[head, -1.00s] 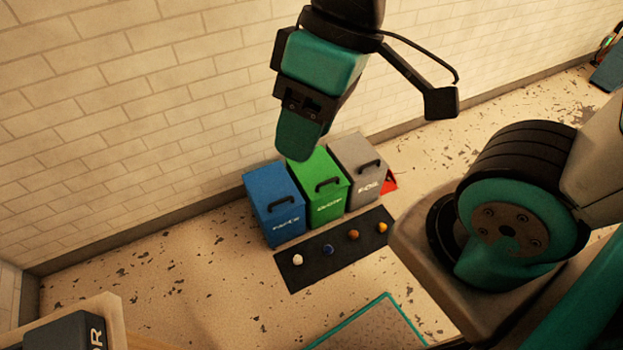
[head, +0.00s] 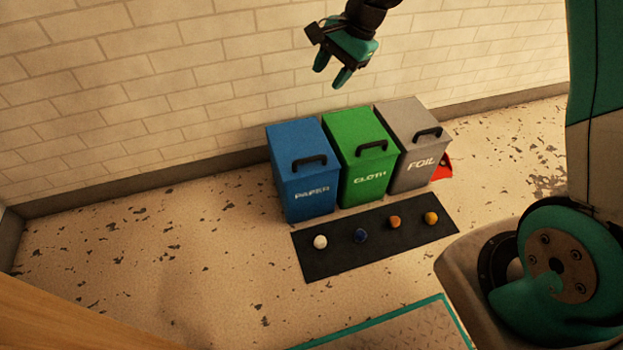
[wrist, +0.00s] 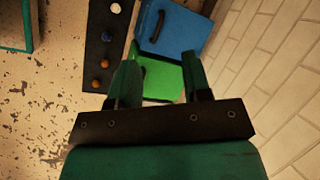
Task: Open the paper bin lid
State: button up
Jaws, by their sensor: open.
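The blue paper bin (head: 308,196) stands against the wall at the left end of a row of three bins. Its lid (head: 297,144) is shut and has a black handle (head: 309,162) near the front edge. In the wrist view the blue lid (wrist: 182,28) and its handle (wrist: 157,27) show at the top. My gripper (head: 333,79) is open and empty, above the bins and apart from them. In the wrist view its two fingers (wrist: 160,72) frame the green cloth bin's lid (wrist: 160,82), with the blue lid beyond their tips.
The grey foil bin (head: 415,168) stands right of the green bin (head: 367,180), both shut. A black mat (head: 376,243) with several small balls lies in front. A red object (head: 443,168) is beside the foil bin. Floor left of the bins is clear.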

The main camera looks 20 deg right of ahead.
jog(key=w+d+f+m+b, duration=0.3)
jog(key=f+b, duration=0.1)
jog(key=f, duration=0.6)
jog(key=w+d+f+m+b, duration=0.3)
jog(key=f+b, duration=0.1)
jog(key=f, duration=0.5)
jog(key=b, duration=0.7)
send_near(310, 158)
jog(key=shift+t, duration=0.3)
jog(key=x, duration=0.9)
jog(key=shift+s+f, duration=0.1)
jog(key=shift+s, duration=0.15)
grip_shut()
